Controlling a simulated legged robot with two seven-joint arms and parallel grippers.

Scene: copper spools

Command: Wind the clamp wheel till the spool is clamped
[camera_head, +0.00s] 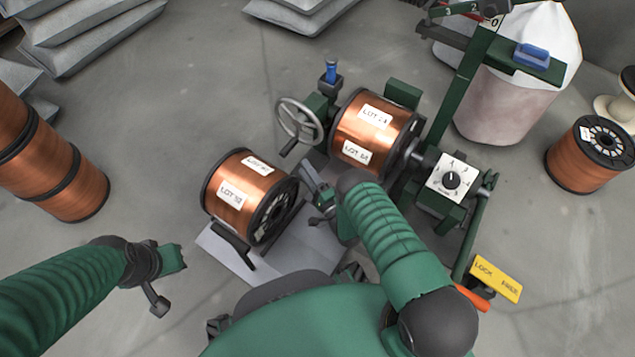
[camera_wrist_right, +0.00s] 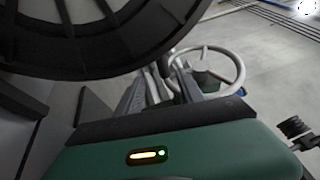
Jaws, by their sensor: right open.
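The clamp wheel (camera_head: 300,118), a grey spoked handwheel with a dark crank handle, stands left of a copper spool (camera_head: 372,140) mounted on the green machine. It also shows in the right wrist view (camera_wrist_right: 238,72), beyond the fingers. My right gripper (camera_head: 317,193) is open, low between the mounted spool and a second copper spool (camera_head: 235,197), and apart from the wheel. In the wrist view my right fingers (camera_wrist_right: 168,88) point towards the wheel, with a dark spool flange (camera_wrist_right: 100,45) close above. My left gripper (camera_head: 168,272) hangs over bare floor at the left; its jaws are unclear.
The second spool rests on a grey cradle plate (camera_head: 222,250). Stacked spools (camera_head: 75,190) stand at the left, and another spool (camera_head: 583,160) at the right. A dial box (camera_head: 450,182) and yellow lock tag (camera_head: 496,279) are right of my right arm. Floor left of the wheel is clear.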

